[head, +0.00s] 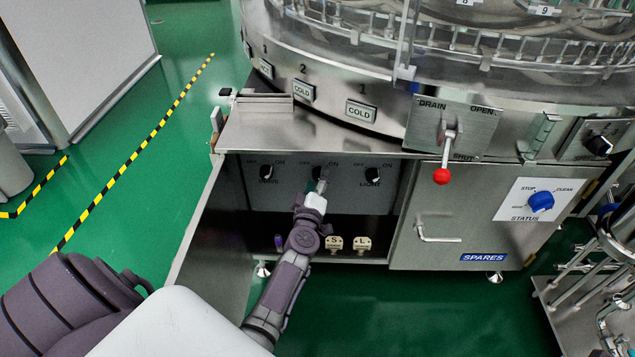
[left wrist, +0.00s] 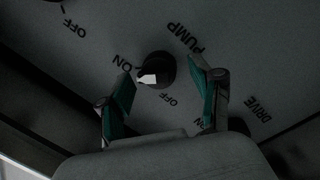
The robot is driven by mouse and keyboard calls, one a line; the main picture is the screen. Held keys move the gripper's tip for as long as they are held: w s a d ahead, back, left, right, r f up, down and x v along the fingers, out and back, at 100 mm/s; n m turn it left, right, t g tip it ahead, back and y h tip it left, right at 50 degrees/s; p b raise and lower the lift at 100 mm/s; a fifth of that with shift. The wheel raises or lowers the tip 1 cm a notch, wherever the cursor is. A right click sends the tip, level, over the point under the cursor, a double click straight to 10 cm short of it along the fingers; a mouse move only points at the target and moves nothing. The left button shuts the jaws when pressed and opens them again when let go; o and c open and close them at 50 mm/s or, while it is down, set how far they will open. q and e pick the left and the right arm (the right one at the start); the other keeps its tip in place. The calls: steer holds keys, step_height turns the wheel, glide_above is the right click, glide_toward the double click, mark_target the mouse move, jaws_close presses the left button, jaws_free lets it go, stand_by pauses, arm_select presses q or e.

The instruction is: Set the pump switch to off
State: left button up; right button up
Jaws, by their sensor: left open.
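The pump switch is a black round knob with a white pointer, on a grey panel under the machine. In the left wrist view the pump switch (left wrist: 157,66) sits beside its PUMP label, and its pointer lies between the ON and OFF marks, seemingly nearer ON. In the head view it is the middle knob (head: 319,172), partly covered by my left gripper (head: 319,185). My left gripper (left wrist: 161,73) is open, with its green-padded fingers on either side of the knob; I cannot tell whether they touch it. My right gripper is not in view.
The drive knob (head: 266,174) and the light knob (head: 373,175) flank the pump switch. A steel ledge (head: 310,132) overhangs the panel. An open door (head: 199,225) stands to the left, and a closed spares cabinet (head: 460,205) to the right.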

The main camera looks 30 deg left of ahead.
arm_select(q)
steer(key=shift+w+a, duration=0.15)
steer(key=shift+w, duration=0.15)
steer(key=c, duration=1.1)
